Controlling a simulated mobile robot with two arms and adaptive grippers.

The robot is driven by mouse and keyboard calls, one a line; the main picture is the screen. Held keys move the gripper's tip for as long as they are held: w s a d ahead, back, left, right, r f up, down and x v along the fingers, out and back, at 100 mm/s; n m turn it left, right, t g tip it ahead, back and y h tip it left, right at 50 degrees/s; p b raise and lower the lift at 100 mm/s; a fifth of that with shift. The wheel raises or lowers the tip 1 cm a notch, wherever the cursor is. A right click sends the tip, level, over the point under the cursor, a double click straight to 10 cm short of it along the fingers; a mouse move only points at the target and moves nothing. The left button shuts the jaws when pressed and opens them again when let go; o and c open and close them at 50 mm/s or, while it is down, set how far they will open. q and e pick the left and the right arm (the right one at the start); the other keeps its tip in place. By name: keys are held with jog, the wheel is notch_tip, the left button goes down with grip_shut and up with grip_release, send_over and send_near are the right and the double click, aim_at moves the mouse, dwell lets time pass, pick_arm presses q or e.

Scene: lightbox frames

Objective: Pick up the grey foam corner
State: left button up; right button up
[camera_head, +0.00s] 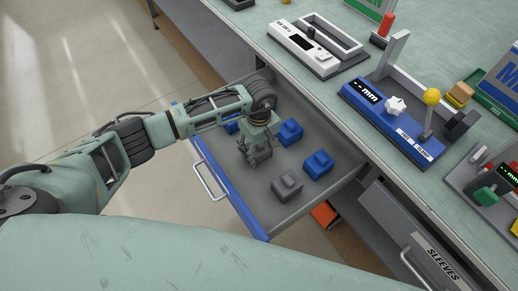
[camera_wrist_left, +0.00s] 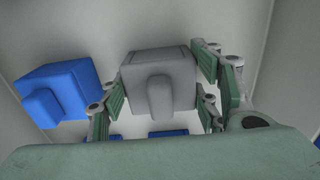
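The grey foam corner (camera_head: 287,184), a block with a raised knob, lies on the floor of the open drawer (camera_head: 283,221). In the left wrist view the grey foam corner (camera_wrist_left: 160,82) shows between the spread green finger pads. My left gripper (camera_head: 257,160) points down inside the drawer area, and appears just up and left of the grey piece in the head view. The left gripper (camera_wrist_left: 163,95) is open and empty. How high its tips are above the piece is hard to tell. My right gripper is not in view.
Blue foam corners lie nearby: one (camera_head: 319,165) beside the grey piece, one (camera_head: 290,132) behind, and one (camera_head: 231,126) partly hidden by my arm. Drawer walls enclose them. The workbench (camera_head: 350,147) with gauges rises on the right.

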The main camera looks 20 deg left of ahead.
pick_arm(q)
jog(key=shift+c, duration=1)
jog(key=shift+r, duration=0.1)
jog(key=shift+r, duration=0.3)
jog(key=r, duration=0.1)
jog(key=r+b, duration=0.1)
jog(key=r, duration=0.1)
jog(key=shift+d+r, duration=0.3)
jog(key=shift+d, duration=0.05)
jog(key=s+d+r+b, duration=0.1)
jog(key=s+d+r, duration=0.2)
jog(key=d+r, duration=0.3)
jog(key=d, duration=0.4)
jog(key=shift+s+d+r+b, duration=0.2)
jog(key=shift+d+r+b, duration=0.1)
jog(key=shift+b, duration=0.1)
jog(key=shift+a+r, duration=0.1)
